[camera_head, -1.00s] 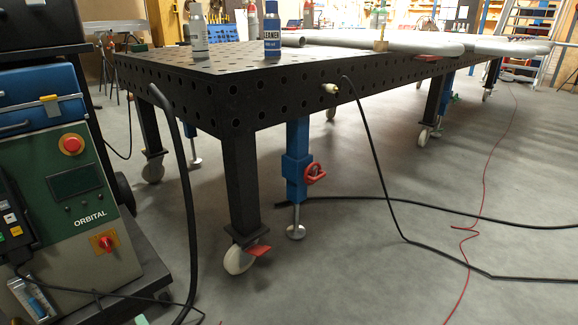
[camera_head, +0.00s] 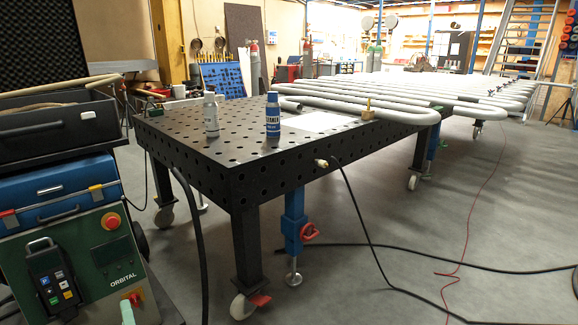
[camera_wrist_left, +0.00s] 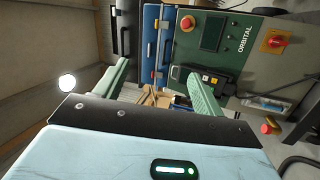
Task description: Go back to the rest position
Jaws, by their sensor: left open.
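My left gripper (camera_wrist_left: 158,74) shows in the left wrist view as two pale green fingers spread apart, with nothing between them. It points toward the green machine marked ORBITAL (camera_wrist_left: 222,42) and the blue case. In the head view, a small pale tip at the lower left edge may be part of it; the rest is out of frame. The ORBITAL machine also shows at the left of the head view (camera_head: 110,254). My right gripper is in neither view.
A black perforated table (camera_head: 225,160) carries a grey bottle (camera_head: 211,116), a blue cleaner bottle (camera_head: 273,117) and grey serpentine pipes (camera_head: 400,115). A blue case (camera_head: 60,192) sits on the machine. Cables cross the floor; the grey floor at right is mostly open.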

